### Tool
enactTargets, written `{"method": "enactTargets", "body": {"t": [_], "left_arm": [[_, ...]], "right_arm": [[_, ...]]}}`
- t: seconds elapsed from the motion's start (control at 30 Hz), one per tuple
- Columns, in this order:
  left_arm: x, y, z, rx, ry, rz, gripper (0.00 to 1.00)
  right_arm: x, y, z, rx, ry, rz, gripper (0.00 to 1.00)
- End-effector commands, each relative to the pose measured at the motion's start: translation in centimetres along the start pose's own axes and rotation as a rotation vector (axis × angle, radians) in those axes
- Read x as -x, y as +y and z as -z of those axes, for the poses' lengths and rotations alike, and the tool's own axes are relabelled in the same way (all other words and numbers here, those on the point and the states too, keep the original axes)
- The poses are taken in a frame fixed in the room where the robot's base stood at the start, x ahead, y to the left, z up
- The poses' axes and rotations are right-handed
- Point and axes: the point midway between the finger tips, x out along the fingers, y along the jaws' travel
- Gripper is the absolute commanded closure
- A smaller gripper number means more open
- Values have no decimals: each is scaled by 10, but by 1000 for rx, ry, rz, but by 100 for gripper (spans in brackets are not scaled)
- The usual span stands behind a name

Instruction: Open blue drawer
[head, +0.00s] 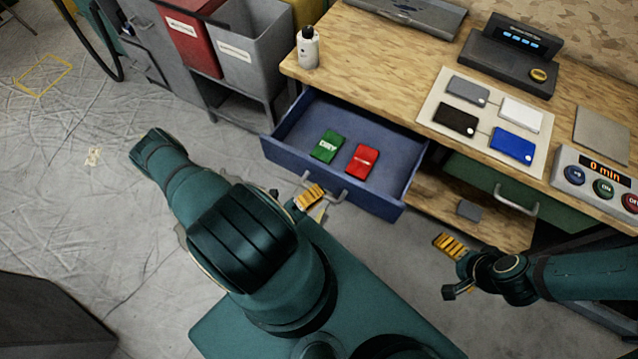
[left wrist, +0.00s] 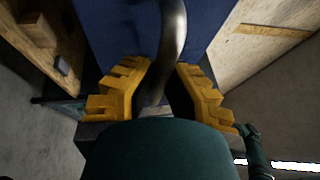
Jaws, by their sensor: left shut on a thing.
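The blue drawer (head: 395,205) stands pulled out from under the wooden worktop, its inside open to view in the head view. A green packet (head: 327,145) and a red packet (head: 362,158) lie on its floor. My left gripper (head: 312,200) is at the drawer front, shut on the metal drawer handle (head: 338,197). In the left wrist view the curved handle (left wrist: 173,45) runs between the yellow finger pads of my left gripper (left wrist: 160,88). My right gripper (head: 452,268) is apart from the drawer, low at the right, its fingers spread and nothing seen between them.
A green drawer (head: 520,195) with a metal handle is shut to the right. The worktop (head: 400,60) holds a white bottle (head: 308,48), a board with several cards, and a button panel (head: 598,182). Red and grey bins stand at the back left.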

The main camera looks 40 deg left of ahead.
Motion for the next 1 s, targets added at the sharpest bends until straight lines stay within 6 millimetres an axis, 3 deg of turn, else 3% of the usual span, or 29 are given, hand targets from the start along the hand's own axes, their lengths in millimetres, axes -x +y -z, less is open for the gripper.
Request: {"method": "enactTargets", "body": {"t": [0.03, 0.07, 0.13, 0.57, 1.0], "left_arm": [[-1, -1, 1, 3, 3, 3, 100], [-1, -1, 1, 3, 2, 3, 80], [-1, -1, 1, 3, 2, 3, 57], [8, 1, 0, 0, 0, -2, 57], [89, 0, 0, 1, 0, -1, 57]], "right_arm": [[0, 0, 0, 0, 0, 0, 1], [0, 0, 0, 0, 0, 0, 1], [0, 0, 0, 0, 0, 0, 1], [0, 0, 0, 0, 0, 0, 1], [0, 0, 0, 0, 0, 0, 1]]}}
